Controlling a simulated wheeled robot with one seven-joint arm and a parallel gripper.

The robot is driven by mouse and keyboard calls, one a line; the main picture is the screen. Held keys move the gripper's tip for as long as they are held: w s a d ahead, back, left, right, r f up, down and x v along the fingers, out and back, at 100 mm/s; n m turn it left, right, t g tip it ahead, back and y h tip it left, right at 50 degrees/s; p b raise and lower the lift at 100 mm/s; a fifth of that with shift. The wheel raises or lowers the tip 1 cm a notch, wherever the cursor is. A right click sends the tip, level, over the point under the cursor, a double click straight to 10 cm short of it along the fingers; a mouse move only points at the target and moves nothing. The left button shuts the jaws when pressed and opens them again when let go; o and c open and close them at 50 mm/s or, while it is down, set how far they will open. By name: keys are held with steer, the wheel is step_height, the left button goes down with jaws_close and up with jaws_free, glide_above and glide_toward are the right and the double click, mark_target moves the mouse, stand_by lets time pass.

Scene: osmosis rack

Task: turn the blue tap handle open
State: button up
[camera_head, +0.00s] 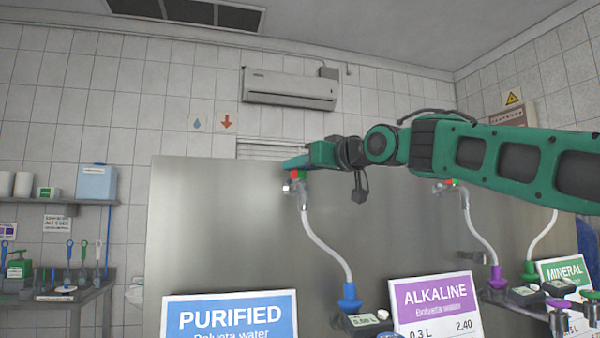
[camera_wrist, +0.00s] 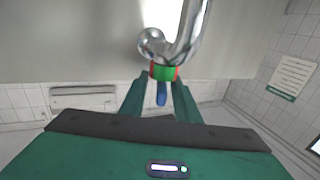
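In the wrist view, the blue tap handle (camera_wrist: 161,94) sticks out from a red and green collar (camera_wrist: 163,72) on a shiny curved metal tap (camera_wrist: 180,42). My gripper (camera_wrist: 159,98) has its two green fingers apart, one on each side of the handle, with small gaps visible. In the head view, my gripper (camera_head: 292,164) is at the top of the tap (camera_head: 299,187) above the PURIFIED side of the steel panel. The handle is hidden there behind my gripper.
A white hose (camera_head: 325,243) runs from the tap to a blue fitting (camera_head: 349,298). A second tap (camera_head: 448,185) with a red and green collar is to the right, under my arm. PURIFIED (camera_head: 230,318) and ALKALINE (camera_head: 435,302) signs stand in front of the steel panel (camera_head: 215,225).

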steer(key=shift+w+a, duration=0.2)
steer(key=shift+w, duration=0.1)
steer(key=shift+c, duration=0.2)
jaws_close()
steer(key=shift+r+h, duration=0.1)
steer(key=shift+h, duration=0.2)
steer(key=shift+r+m+t+h, duration=0.15)
steer(key=shift+m+t+h, duration=1.05)
steer(key=shift+m+h, duration=0.7)
steer(key=shift+h, duration=0.7)
steer(key=shift+d+m+h, duration=0.2)
steer(key=shift+m+h, duration=0.2)
